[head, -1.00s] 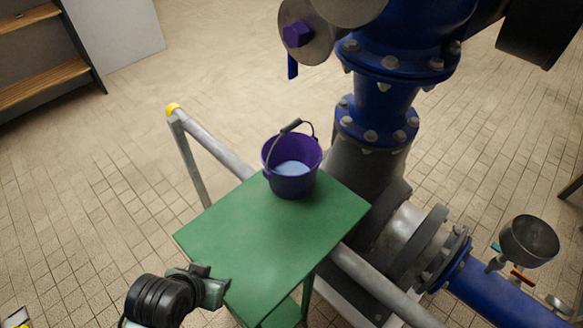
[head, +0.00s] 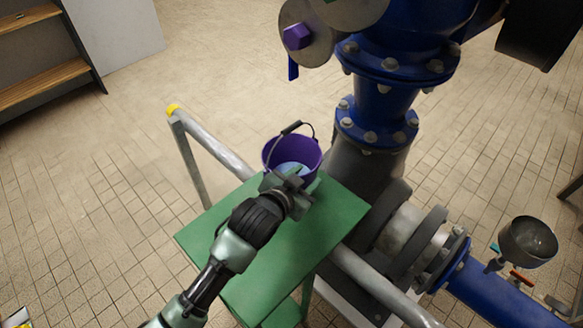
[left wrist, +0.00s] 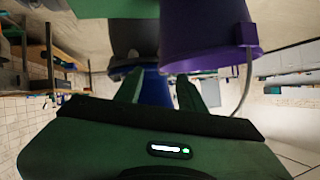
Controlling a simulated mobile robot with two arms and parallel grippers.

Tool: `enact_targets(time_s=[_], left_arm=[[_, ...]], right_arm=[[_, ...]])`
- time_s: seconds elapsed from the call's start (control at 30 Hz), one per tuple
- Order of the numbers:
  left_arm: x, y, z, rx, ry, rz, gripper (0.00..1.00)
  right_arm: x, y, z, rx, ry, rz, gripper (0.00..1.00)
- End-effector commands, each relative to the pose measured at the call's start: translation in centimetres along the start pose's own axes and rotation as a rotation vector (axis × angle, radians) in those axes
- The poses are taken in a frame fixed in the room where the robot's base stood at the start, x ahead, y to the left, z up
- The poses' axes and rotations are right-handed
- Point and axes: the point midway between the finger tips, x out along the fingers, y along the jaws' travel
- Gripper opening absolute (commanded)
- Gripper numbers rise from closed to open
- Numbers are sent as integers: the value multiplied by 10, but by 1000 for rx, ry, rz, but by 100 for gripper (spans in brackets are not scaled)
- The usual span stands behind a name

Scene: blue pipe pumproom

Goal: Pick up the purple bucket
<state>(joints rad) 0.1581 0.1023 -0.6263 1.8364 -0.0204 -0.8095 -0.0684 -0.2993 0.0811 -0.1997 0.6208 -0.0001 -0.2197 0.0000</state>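The purple bucket (head: 282,150) stands upright on the green table (head: 330,208), with pale blue contents and its wire handle (head: 291,127) raised, dark grip on top. My left gripper (head: 289,184) is in front of the bucket's near side and hides part of it. In the left wrist view the bucket (left wrist: 207,32) is at the upper right, and its wire handle (left wrist: 247,80) hangs down in the picture. There the two fingers of the left gripper (left wrist: 159,90) are apart with nothing held between them. Whether a finger touches the bucket I cannot tell. My right gripper is not in view.
Large blue pipework (head: 380,110) with flanges stands close to the right of the bucket. A grey funnel (head: 527,238) is at the far right.

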Motion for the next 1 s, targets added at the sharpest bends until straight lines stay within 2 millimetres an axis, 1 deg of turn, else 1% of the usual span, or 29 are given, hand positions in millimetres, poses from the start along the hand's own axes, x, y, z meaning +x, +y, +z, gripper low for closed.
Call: enact_targets(time_s=[0.03, 0.1, 0.2, 0.37, 0.57, 0.7, 0.83, 1.0], left_arm=[[8, -1, -2, 1, 0, 0, 40], [18, 0, -1, -1, -1, 0, 40], [26, 0, 0, 0, -1, 0, 40], [34, 0, 1, -1, -2, 0, 40], [58, 2, 5, -2, -3, 0, 40], [74, 2, 7, -2, -2, 0, 40], [81, 3, 7, -2, -1, 1, 40], [82, 3, 8, -2, -1, 1, 40]], right_arm=[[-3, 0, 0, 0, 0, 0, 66], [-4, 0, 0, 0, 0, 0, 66], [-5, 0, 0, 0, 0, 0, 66], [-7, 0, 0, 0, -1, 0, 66], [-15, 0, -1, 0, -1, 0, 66], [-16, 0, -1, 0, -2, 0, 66], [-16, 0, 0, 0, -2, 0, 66], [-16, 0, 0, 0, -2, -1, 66]])
